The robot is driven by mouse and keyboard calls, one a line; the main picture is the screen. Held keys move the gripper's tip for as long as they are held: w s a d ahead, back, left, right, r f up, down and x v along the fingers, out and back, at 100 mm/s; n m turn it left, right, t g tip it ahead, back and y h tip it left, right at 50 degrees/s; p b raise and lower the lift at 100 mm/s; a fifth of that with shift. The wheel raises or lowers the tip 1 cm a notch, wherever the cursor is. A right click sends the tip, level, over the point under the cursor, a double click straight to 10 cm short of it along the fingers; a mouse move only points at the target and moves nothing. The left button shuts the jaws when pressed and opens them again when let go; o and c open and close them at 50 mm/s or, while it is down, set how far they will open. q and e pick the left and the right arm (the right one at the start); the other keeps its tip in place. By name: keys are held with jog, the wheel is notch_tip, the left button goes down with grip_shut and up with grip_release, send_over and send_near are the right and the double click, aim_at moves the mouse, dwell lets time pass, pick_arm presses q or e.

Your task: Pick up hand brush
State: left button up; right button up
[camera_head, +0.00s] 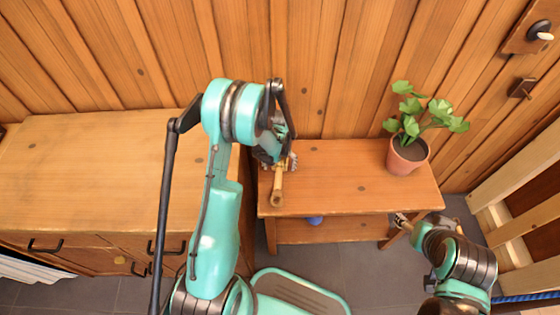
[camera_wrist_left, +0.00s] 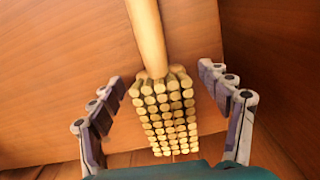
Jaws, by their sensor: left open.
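The hand brush has a pale wooden handle (camera_head: 277,189) that lies on the small wooden table (camera_head: 340,180), pointing toward the front edge. In the left wrist view its bristle head (camera_wrist_left: 162,115) shows as rows of light round tufts, with the handle running up from it. My left gripper (camera_head: 277,164) is over the head end of the brush. In the left wrist view the open fingers (camera_wrist_left: 165,112) stand on either side of the head, with a gap on both sides. In the head view my gripper hides most of the head. My right gripper (camera_head: 402,220) is low by the table's right front leg, away from the brush.
A potted green plant (camera_head: 407,155) stands at the table's right end. A wooden cabinet (camera_head: 90,165) with dark handles is on the left. A blue object (camera_head: 315,220) shows under the tabletop. A plank wall (camera_head: 340,60) closes the back. The middle of the tabletop is clear.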

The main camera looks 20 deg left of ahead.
pick_arm(q)
jog(key=c, duration=1.4)
jog(key=shift+o, duration=0.2)
jog(key=shift+r, duration=0.1)
